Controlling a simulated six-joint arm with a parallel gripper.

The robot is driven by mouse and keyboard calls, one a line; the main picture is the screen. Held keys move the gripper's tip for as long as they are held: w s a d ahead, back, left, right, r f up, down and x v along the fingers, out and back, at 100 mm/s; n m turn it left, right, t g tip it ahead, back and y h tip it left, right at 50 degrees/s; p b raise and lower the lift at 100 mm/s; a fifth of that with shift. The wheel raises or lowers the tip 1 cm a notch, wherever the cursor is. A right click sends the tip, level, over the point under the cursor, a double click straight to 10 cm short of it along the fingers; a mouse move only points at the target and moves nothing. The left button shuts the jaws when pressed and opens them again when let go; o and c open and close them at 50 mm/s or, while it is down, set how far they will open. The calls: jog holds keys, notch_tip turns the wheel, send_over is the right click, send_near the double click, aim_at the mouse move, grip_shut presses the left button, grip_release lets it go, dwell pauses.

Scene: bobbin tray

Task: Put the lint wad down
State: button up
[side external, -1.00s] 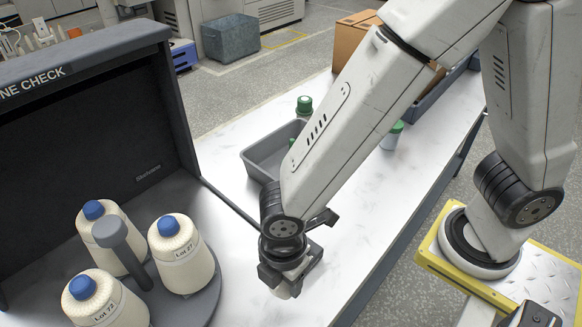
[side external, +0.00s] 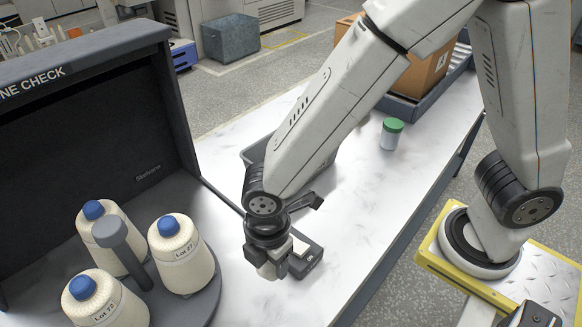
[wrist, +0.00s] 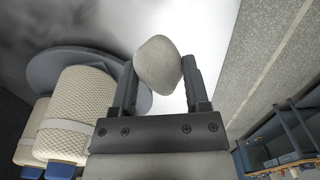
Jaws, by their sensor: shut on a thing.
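My gripper (side external: 268,268) is over the white table top, to the right of the bobbin stand, and points down. In the wrist view my gripper (wrist: 160,75) is shut on a pale grey-beige, rounded lint wad (wrist: 158,62), with one finger on each side of it. White table shows beyond the wad, and I cannot tell its exact height above the table. In the side view the wad is hard to make out at the fingers.
Several cream bobbins (side external: 181,255) with blue tops stand on a round grey stand (side external: 208,300) at left. A grey tray (side external: 252,153) is partly behind my arm. A green-lidded jar (side external: 391,134) stands farther right.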

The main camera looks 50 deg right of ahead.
jog(key=w+d+r, duration=0.1)
jog(key=w+d, duration=0.3)
jog(key=w, duration=0.3)
jog(key=w+d+r, duration=0.1)
jog(key=w+d, duration=0.4)
jog(key=w, duration=0.3)
jog(key=shift+r, duration=0.35)
jog(key=w+a+f, duration=0.1)
jog(key=w+f, duration=0.1)
jog(key=w, duration=0.2)
jog(key=w+a+f, duration=0.1)
jog(key=w+f, duration=0.2)
jog(key=w+a+f, duration=0.1)
jog(key=w+f, duration=0.2)
jog(key=w, duration=0.1)
jog(key=shift+w+a, duration=0.15)
jog(key=shift+w, duration=0.2)
jog(key=shift+w+a+f, duration=0.15)
jog(key=shift+w+f, duration=0.4)
jog(key=shift+f, duration=0.1)
